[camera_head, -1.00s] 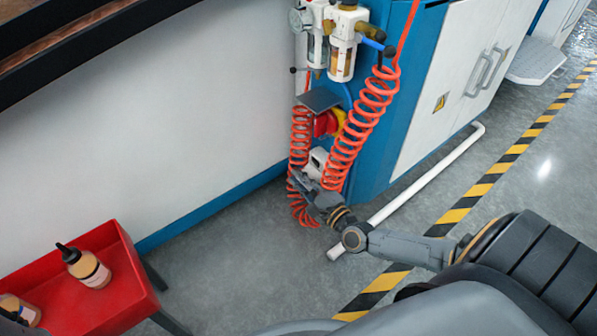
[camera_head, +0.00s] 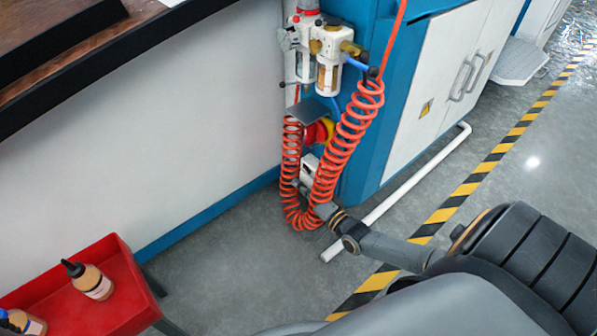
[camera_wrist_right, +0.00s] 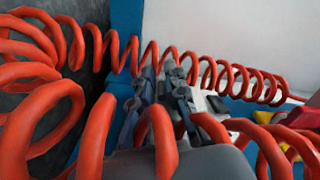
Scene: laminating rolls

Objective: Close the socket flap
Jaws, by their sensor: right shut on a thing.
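The white socket box (camera_head: 309,168) is low on the blue cabinet's side, under the red and yellow switch, partly hidden by the orange coiled hose (camera_head: 345,145). In the wrist view a pale part of it (camera_wrist_right: 203,101) shows just right of my fingers. I cannot make out its flap or how far it is open. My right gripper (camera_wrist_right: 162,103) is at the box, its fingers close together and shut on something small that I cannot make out. My left gripper is not in view.
Coils of the hose hang around my right wrist. Above are the filter units (camera_head: 328,60) and a grey ledge (camera_head: 308,112). A white pipe (camera_head: 405,190) runs along the floor. A red tray (camera_head: 115,300) with bottles stands lower left.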

